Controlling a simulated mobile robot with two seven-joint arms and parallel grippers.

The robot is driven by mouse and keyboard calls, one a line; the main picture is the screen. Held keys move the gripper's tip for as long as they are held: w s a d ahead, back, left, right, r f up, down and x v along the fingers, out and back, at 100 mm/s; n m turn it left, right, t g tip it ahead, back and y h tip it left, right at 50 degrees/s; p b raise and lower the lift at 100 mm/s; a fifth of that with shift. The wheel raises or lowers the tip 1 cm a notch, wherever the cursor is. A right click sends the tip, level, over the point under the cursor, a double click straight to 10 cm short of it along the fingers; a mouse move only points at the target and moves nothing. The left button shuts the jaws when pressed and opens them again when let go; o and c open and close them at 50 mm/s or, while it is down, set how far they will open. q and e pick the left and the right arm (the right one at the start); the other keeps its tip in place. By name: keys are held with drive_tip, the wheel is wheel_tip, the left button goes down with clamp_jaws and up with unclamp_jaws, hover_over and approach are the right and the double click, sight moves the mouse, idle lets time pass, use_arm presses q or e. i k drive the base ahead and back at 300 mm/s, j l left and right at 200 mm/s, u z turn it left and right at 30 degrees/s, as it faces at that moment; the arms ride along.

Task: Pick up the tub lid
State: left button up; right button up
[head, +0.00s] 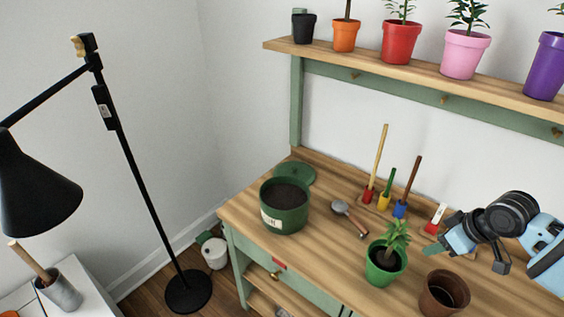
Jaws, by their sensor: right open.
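The tub lid (296,173) is a round, dark green disc lying on the wooden bench at the back left corner. The green tub (284,215), full of dark soil and with a pale label, stands in front of it and hides part of its near edge. My right gripper (478,262) is at the right of the head view, open and empty, above the right part of the bench. It is well to the right of the lid and apart from it. My left gripper is not in view.
A trowel (349,218) lies right of the tub. A potted plant (386,262), an empty brown pot (443,293) and several upright tools (376,170) stand between the lid and my right gripper. A shelf (420,80) with pots overhangs the back. A black lamp (125,150) stands left.

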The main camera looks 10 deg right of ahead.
sight(302, 171)
drive_tip(key=i+j+u, duration=0.15)
drive_tip(key=i+u, duration=0.15)
drive_tip(key=i, duration=0.25)
drive_tip(key=i+u, duration=0.3)
drive_tip(key=i, duration=0.3)
